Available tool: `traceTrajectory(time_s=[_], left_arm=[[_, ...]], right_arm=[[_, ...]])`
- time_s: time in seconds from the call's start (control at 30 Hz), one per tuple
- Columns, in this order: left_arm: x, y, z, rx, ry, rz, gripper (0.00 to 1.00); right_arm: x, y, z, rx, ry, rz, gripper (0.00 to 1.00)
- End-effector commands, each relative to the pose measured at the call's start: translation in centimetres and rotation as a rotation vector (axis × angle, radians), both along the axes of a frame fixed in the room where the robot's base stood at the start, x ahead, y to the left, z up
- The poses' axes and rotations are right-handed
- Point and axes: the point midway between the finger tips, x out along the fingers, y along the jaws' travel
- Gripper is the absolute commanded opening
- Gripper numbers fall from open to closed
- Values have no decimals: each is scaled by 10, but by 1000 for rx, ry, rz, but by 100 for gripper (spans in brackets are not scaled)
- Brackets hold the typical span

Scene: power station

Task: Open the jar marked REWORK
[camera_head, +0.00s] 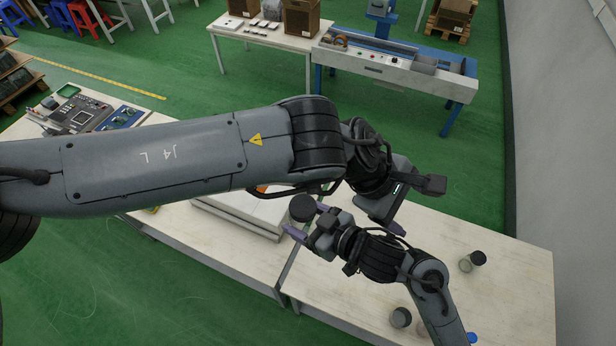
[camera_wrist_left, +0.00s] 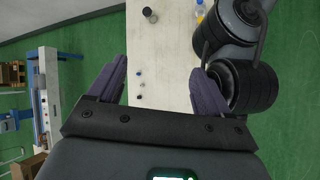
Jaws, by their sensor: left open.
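No REWORK marking is readable.
A blue-capped item (camera_head: 471,338) is at the table's (camera_head: 510,290) front edge. A pale flat box (camera_head: 235,220) lies behind my left arm. An electronics panel (camera_head: 80,118) is at the left. A workbench (camera_head: 400,70) stands behind. The table's right end is largely clear.

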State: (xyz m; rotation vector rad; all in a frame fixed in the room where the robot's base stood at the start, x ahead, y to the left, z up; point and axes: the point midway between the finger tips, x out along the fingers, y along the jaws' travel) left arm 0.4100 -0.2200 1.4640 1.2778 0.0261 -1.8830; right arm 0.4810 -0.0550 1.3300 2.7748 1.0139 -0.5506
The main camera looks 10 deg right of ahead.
Motion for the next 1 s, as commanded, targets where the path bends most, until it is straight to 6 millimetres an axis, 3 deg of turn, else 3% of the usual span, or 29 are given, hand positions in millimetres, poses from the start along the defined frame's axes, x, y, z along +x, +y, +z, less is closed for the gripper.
traceTrajectory(time_s=[0.2, 0.33, 0.43, 0.6, 1.0], left_arm=[[58, 55, 36, 256, -258, -147, 79], [78, 93, 52, 411, -341, -237, 79], [79, 121, 40, 515, -338, -329, 79], [76, 147, 22, 600, -314, -420, 79], [73, 157, -20, 631, -294, -461, 79]], right_arm=[[0, 0, 1, 1, -2, 0, 0], [0, 0, 0, 1, -2, 0, 0], [0, 0, 0, 1, -1, 0, 0], [0, 0, 1, 1, -1, 0, 0], [0, 0, 1, 1, -1, 0, 0]])
